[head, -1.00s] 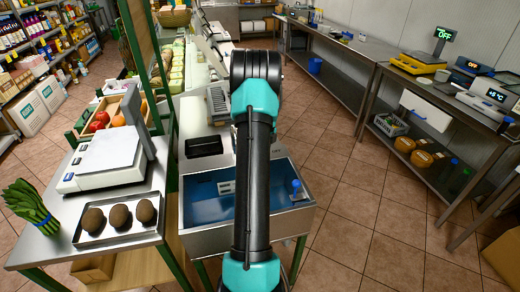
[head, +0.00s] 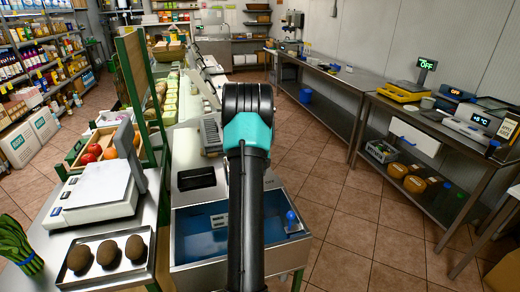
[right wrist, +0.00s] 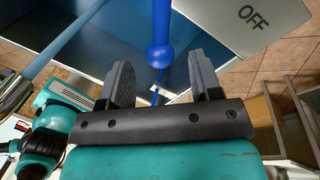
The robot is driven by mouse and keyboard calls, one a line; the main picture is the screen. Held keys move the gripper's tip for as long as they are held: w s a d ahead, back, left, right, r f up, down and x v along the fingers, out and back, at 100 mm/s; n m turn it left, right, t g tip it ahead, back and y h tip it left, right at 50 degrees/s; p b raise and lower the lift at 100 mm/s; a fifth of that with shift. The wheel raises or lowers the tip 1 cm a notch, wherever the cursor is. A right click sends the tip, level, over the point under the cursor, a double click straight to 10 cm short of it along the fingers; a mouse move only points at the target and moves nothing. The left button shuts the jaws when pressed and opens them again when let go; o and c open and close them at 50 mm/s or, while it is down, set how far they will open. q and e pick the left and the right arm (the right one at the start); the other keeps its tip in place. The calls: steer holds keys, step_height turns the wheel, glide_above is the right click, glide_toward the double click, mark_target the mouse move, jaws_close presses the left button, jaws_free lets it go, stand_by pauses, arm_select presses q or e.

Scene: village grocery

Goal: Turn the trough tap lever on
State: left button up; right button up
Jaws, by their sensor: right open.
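The trough (head: 190,277) is a steel-fronted basin with a blue inside, below centre in the head view. The tap lever (head: 291,217) shows there as a small blue knob at its right side. In the right wrist view, the blue lever (right wrist: 160,20) ends in a round knob. A pale plate (right wrist: 240,22) marked OFF lies to its right. My right gripper (right wrist: 158,68) is open and empty, its two dark fingers either side of the knob in the picture. I cannot tell whether the knob is between them in depth. My left gripper is not in view.
My own arm rises through the middle of the head view and hides part of the trough. A white scale (head: 100,190) and a tray with brown round items (head: 82,272) stand on the left counter. A steel bench (head: 335,72) runs along the right. Tiled floor (head: 345,215) lies clear between.

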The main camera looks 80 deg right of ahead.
step_height(320, 180, up, 14)
steer(key=s+d, duration=0.1)
steer(key=d, duration=0.1)
steer(key=shift+s+d+r, duration=0.2)
steer(key=shift+d, duration=0.05)
steer(key=shift+w, duration=0.1)
